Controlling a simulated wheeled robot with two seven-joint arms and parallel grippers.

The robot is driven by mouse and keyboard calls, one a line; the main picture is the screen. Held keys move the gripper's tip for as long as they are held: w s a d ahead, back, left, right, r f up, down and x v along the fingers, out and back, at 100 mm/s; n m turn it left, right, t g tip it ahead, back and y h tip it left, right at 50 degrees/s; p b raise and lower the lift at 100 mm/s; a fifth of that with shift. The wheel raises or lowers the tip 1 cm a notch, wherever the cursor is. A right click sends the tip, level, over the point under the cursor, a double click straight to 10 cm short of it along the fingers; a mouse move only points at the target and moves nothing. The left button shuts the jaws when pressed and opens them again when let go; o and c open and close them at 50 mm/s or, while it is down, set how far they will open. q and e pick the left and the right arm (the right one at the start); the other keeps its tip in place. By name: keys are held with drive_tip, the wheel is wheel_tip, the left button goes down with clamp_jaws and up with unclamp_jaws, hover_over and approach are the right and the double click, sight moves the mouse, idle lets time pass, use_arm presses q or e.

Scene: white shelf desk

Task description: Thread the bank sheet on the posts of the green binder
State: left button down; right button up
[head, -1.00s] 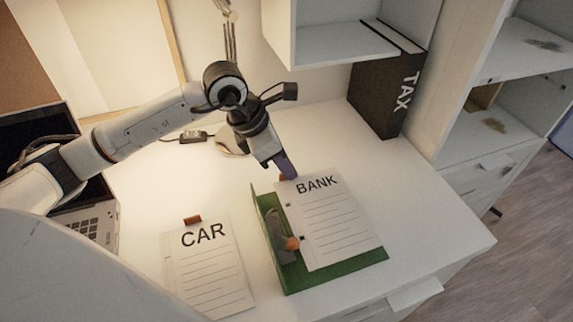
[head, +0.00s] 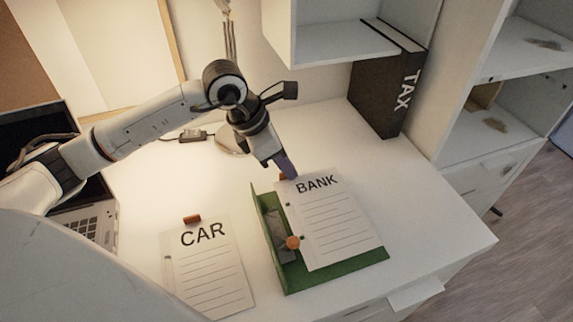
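The white bank sheet (head: 335,222) lies over the green binder (head: 350,266), its left edge beside the binder's grey metal part (head: 284,248) and orange knob (head: 292,242). Holes show along that edge. I cannot tell whether the posts pass through them. My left gripper (head: 286,168) is at the sheet's top left corner. Its fingers are at the small orange tab (head: 283,177) there and appear shut on it, partly hiding it. My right gripper is out of view.
The car sheet (head: 212,270) with its orange tab lies on the white desk (head: 430,230), left of the binder. A black TAX binder (head: 385,95) stands at the back right under a shelf. A laptop (head: 95,220) is at the left. The desk right of the green binder is clear.

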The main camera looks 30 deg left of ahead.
sight(286, 179)
use_arm(q)
drive_tip(key=shift+f+b, duration=0.3)
drive_tip(key=shift+b, duration=0.1)
idle(1.2)
drive_tip(key=shift+f+b, duration=1.1)
drive_tip(key=shift+f, duration=0.25)
idle(1.0)
drive_tip(key=c, duration=1.9)
unclamp_jaws()
drive_tip(key=v, duration=1)
drive_tip(key=shift+r, duration=0.25)
drive_tip(key=shift+f, duration=0.1)
